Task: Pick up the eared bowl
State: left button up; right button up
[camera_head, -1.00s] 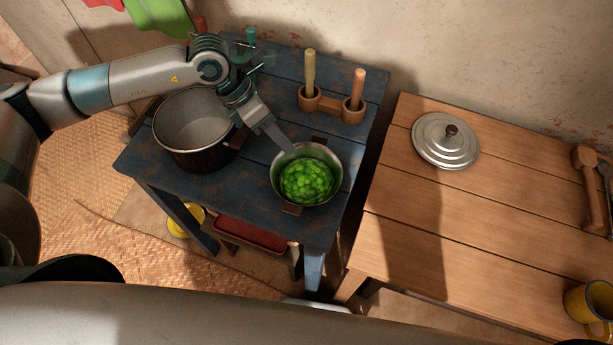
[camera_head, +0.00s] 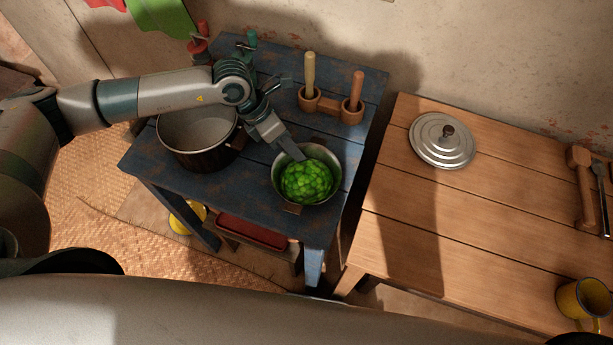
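The eared bowl (camera_head: 335,184) is a metal bowl heaped with round green pieces (camera_head: 307,182). It stands upright near the front right of the blue table, and a small brown ear (camera_head: 292,209) shows at its near side. My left gripper (camera_head: 297,155) reaches down from the upper left, with its fingertips at the bowl's far-left rim. I cannot tell whether the fingers touch the rim or how far apart they are. My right gripper is not in view.
A large pot (camera_head: 197,136) stands left of the bowl on the blue table (camera_head: 254,148), under my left arm. The wooden table (camera_head: 430,225) at right carries a metal lid (camera_head: 442,141) and a yellow mug (camera_head: 583,300).

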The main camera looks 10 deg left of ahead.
pick_arm(q)
grip_shut()
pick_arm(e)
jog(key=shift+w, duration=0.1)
pick_arm(q)
jog(key=shift+r, duration=0.2)
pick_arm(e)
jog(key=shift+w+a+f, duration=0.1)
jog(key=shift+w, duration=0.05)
